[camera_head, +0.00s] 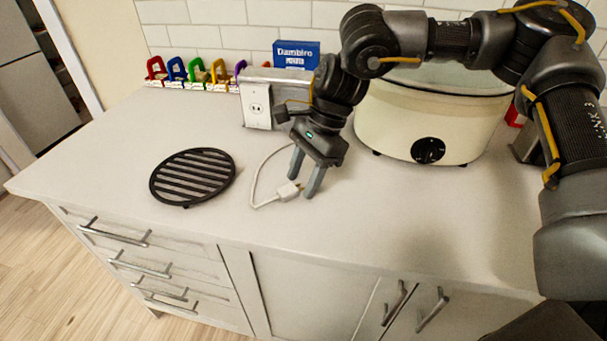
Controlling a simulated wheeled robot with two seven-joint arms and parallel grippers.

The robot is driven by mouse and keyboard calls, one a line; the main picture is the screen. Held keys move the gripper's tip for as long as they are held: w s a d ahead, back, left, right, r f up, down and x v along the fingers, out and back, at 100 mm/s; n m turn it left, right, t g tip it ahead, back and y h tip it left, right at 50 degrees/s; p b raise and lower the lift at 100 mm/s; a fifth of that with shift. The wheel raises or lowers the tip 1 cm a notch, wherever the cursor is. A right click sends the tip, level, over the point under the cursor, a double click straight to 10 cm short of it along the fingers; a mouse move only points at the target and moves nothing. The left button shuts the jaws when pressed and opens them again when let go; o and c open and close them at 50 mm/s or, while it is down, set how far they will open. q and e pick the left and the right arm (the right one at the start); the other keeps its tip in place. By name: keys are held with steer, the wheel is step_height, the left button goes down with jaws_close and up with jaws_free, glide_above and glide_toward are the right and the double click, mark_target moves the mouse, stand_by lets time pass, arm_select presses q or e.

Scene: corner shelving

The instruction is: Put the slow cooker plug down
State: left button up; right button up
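The slow cooker plug (288,191) is white and appears to lie on the counter, by the fingertips of my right gripper. Its white cord loops left and back up behind the gripper. My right gripper (302,187) points down, with its two grey fingers visibly apart and the plug at the lower end of the gap. I see no firm contact between fingers and plug. The cream slow cooker (400,125) with a black knob stands behind, partly covered by my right arm. My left gripper is not in view.
A white outlet box (257,106) stands left of my gripper. A round black trivet (193,177) lies on the counter to the left. Coloured holders (197,72) and a blue box (296,55) line the wall. The front counter is clear.

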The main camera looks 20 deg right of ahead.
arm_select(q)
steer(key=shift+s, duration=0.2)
arm_select(e)
steer(key=shift+r, duration=0.1)
steer(key=shift+r, duration=0.25)
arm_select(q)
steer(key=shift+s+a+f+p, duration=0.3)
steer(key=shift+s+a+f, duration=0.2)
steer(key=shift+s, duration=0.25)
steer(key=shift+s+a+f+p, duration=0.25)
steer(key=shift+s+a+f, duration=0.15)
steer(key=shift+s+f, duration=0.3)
arm_select(e)
steer(key=v, duration=1.2)
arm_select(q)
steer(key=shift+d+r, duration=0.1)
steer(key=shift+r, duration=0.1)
